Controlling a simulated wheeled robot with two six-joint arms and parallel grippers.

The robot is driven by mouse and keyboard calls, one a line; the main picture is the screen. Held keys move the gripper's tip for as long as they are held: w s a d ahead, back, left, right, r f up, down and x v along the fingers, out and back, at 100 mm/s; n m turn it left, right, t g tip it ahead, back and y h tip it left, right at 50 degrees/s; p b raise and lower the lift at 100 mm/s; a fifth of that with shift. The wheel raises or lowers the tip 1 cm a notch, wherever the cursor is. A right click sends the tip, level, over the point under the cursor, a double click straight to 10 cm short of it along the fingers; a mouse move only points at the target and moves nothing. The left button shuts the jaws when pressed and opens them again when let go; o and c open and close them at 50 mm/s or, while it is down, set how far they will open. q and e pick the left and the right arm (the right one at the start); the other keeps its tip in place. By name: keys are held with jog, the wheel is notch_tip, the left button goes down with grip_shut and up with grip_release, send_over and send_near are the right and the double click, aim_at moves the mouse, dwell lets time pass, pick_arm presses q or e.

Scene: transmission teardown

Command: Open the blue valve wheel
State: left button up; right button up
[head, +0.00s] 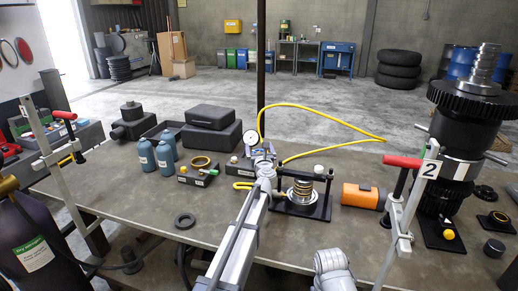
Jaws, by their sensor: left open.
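A small blue part (250,153), which looks like the blue valve wheel, shows just below a round white gauge (252,138) near the middle of the bench. My left gripper (264,156) is right in front of it and hides much of it. The left gripper is open; I cannot tell whether its fingers are around the wheel or touching it. A yellow hose (345,115) loops from the gauge area to the right. A grey rounded link of my right arm (332,268) shows at the bottom edge; its gripper is out of view.
A black press stand with stacked rings (301,192) stands right of my left arm, then an orange cylinder (360,196). Tall geared shafts (455,150) stand at the right. Blue bottles (165,158) and black cases (211,137) are at the left. The front-left bench is mostly clear around a black ring (185,221).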

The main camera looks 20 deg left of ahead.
aim_at(259, 152)
pick_arm(q)
notch_tip(259, 152, up, 8)
jog(key=p, duration=0.6)
jog(key=shift+f+p, duration=0.25)
jog(key=shift+p, duration=0.05)
pick_arm(e)
notch_tip(259, 152, up, 8)
jog(key=shift+f, duration=0.25)
pick_arm(q)
jog(key=shift+f, duration=0.15)
pick_arm(e)
jog(key=shift+f, duration=0.15)
